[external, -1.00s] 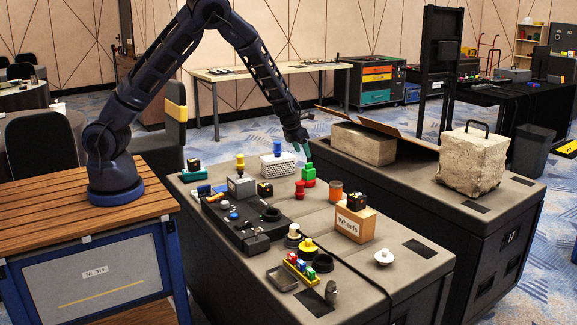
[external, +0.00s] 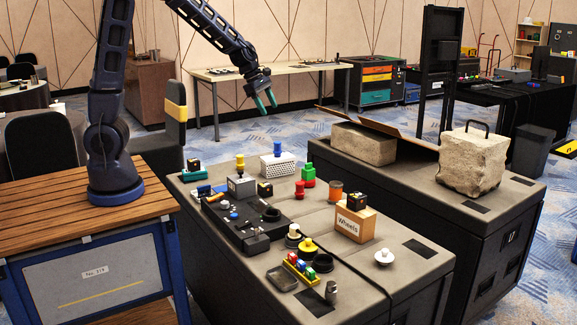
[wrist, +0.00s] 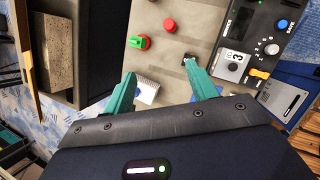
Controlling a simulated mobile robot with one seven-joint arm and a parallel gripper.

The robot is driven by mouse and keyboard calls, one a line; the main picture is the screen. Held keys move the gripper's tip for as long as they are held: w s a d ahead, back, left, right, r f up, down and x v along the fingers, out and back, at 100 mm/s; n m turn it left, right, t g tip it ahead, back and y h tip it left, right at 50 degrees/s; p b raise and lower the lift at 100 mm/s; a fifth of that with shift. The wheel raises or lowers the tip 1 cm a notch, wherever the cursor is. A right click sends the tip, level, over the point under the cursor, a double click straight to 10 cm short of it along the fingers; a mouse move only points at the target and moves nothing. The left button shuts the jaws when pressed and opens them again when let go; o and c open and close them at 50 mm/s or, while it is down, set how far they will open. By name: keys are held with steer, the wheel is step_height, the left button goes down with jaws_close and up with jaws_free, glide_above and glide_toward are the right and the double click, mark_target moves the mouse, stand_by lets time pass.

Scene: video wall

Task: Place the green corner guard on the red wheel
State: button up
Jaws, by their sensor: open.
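The green corner guard (external: 308,171) sits on top of a red piece (external: 309,183), which looks like the red wheel, on the grey case top. The wrist view shows the green guard (wrist: 134,42) over the red piece (wrist: 146,43), which shows at one side. Exact seating is too small to tell. My gripper (external: 266,101) is open and empty, raised well above the case and behind it in the external view. Its teal fingers are spread apart in the wrist view (wrist: 160,72), with nothing between their tips.
A white perforated box (external: 278,166) with a blue top, an orange-brown cylinder (external: 335,191) and a Wheels box (external: 355,223) stand nearby. A stone block (external: 363,144) lies on the case behind.

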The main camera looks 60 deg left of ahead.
steer(key=s+a+r+m, duration=0.2)
steer(key=s+r+m, duration=0.4)
steer(key=s, duration=0.3)
steer(key=s+a+r+m, duration=0.2)
steer(key=s+r+m, duration=0.3)
steer(key=s+m, duration=0.3)
steer(key=s+a+r+m+y, duration=0.1)
steer(key=s+m, duration=0.3)
steer(key=s, duration=0.4)
steer(key=s+a+r+m+y, duration=0.1)
steer(key=s+m, duration=0.3)
steer(key=s, duration=0.5)
steer(key=shift+a+m+t+y, duration=0.4)
steer(key=shift+a+y, duration=0.2)
steer(key=shift+a, duration=0.3)
steer(key=shift+r, duration=0.1)
